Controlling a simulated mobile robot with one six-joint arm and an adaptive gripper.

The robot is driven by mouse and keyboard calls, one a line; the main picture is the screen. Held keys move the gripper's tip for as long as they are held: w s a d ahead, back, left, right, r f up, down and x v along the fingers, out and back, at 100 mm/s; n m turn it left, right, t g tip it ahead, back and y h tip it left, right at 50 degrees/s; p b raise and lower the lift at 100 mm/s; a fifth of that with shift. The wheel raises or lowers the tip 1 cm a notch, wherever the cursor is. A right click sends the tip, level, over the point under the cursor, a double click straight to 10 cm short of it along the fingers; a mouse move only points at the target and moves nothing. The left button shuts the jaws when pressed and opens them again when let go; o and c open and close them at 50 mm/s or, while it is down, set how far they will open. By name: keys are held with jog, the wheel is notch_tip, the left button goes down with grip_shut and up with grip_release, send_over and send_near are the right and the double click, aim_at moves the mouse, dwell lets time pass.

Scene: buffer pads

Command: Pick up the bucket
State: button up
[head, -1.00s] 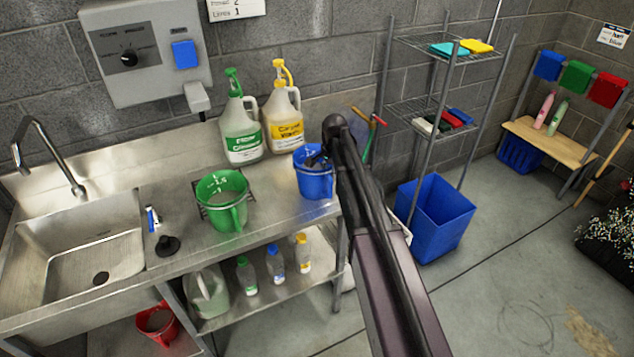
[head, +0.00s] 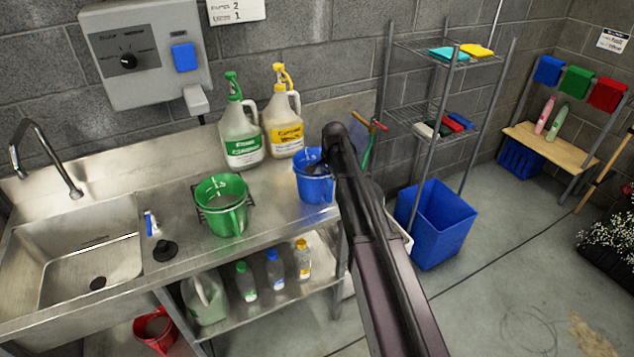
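A blue bucket (head: 314,188) with white markings stands upright at the right end of the steel counter. A green bucket (head: 222,208) stands on a dark rack left of it. A red bucket (head: 155,330) is low down at the bottom left, under the counter. My arm comes up from the lower right and ends at the right side of the blue bucket. My gripper (head: 324,166) is a small dark shape at the blue bucket's rim, mostly hidden by my arm. Contact with the bucket and the finger opening cannot be made out.
A green-labelled jug (head: 241,135) and a yellow-labelled jug (head: 284,125) stand behind the buckets. A sink (head: 75,245) is at the left. A wire shelf (head: 425,115) and a blue bin (head: 436,225) stand at the right. Floor at the lower right is mostly clear.

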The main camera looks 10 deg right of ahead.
grip_shut()
jog(key=shift+r+p, duration=0.45)
jog(key=shift+p, duration=0.05)
jog(key=shift+r+p, duration=1.3)
jog(key=shift+s+r, duration=0.1)
jog(key=s+d+r+p, duration=0.1)
jog(key=s, duration=1.4)
jog(key=shift+s+d+r, duration=0.15)
jog(key=shift+d, duration=0.15)
jog(key=shift+s, duration=0.15)
dwell(1.2)
